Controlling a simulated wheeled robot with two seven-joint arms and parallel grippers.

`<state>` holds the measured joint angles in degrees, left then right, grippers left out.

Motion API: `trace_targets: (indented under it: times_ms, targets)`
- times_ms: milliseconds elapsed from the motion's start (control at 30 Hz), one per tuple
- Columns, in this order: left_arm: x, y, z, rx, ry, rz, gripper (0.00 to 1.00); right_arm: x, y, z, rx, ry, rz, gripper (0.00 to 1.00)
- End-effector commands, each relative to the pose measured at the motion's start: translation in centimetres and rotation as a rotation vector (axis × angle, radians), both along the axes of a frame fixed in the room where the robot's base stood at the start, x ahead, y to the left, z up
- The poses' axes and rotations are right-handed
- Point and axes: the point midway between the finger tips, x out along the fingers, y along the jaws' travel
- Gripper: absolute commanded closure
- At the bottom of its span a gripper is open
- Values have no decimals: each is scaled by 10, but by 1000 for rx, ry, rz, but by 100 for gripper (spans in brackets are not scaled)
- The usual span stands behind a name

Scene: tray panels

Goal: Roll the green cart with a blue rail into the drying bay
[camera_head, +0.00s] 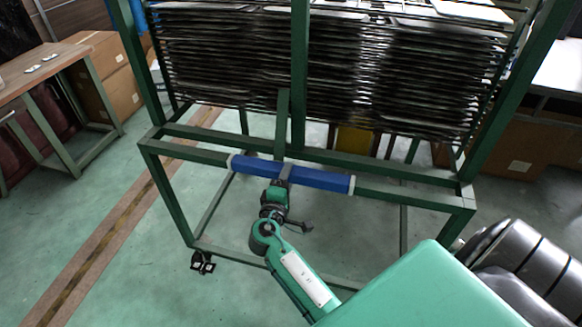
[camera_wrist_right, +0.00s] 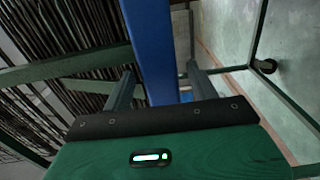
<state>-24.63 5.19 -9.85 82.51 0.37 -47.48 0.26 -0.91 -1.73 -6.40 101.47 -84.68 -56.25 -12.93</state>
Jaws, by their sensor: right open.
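The green cart (camera_head: 212,157) is a metal frame loaded with a tall stack of dark trays (camera_head: 340,75), standing upright in front of me. Its blue rail (camera_head: 325,179) runs across the near side; the rail also fills the middle of the right wrist view (camera_wrist_right: 150,45). My right gripper (camera_head: 286,173) is at the rail, left of its middle. In the right wrist view its open fingers (camera_wrist_right: 160,76) stand one on each side of the rail, with gaps visible. My left gripper is out of view. I cannot identify the drying bay.
A wooden-topped table (camera_head: 40,60) and cardboard boxes (camera_head: 118,85) stand at the left. A brown floor strip (camera_head: 115,222) runs beside the cart's left side. A black cylindrical object (camera_head: 525,265) is at the lower right. A caster (camera_head: 202,263) shows at the cart's near left. Floor at left is clear.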

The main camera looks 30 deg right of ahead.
Motion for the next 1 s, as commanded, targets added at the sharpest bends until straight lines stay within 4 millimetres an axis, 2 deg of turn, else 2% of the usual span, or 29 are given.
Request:
trace_targets:
  times_ms: [100, 300, 667, 933, 967, 1000]
  targets:
    - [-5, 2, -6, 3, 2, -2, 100, 14, -16, 2, -1, -1, 0, 41]
    - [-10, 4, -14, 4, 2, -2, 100, 26, -31, 0, 1, 1, 0, 41]
    - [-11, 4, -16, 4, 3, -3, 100, 29, -34, -1, 2, 1, 0, 43]
    - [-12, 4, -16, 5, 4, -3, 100, 29, -34, -1, 2, 1, 1, 96]
    - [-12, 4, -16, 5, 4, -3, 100, 29, -34, -1, 2, 1, 1, 100]
    - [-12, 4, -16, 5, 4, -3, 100, 29, -34, -1, 2, 1, 1, 100]
